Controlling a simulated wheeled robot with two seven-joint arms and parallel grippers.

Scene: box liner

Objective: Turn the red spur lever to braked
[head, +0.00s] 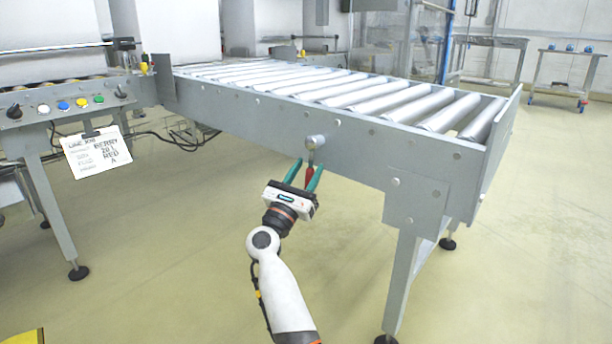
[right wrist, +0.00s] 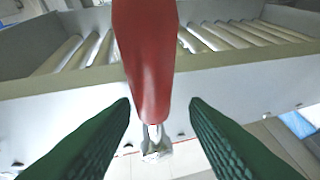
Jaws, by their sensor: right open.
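The red spur lever (head: 310,175) hangs down from a round grey pivot (head: 315,142) on the side plate of the roller conveyor. In the right wrist view the red lever grip (right wrist: 148,60) runs down the middle of the picture to a metal shaft end. My right gripper (head: 305,172) is open, with its green fingers on either side of the lever. In the right wrist view the right gripper (right wrist: 160,112) shows gaps between both fingers and the red grip. I cannot tell exactly how deep the lever sits between them. My left gripper is not in view.
The roller conveyor (head: 300,115) runs across the middle, with a leg (head: 405,280) right of my arm. A control panel with buttons (head: 64,105) and a hanging paper sign (head: 97,152) are at the left. The floor below the conveyor is mostly clear.

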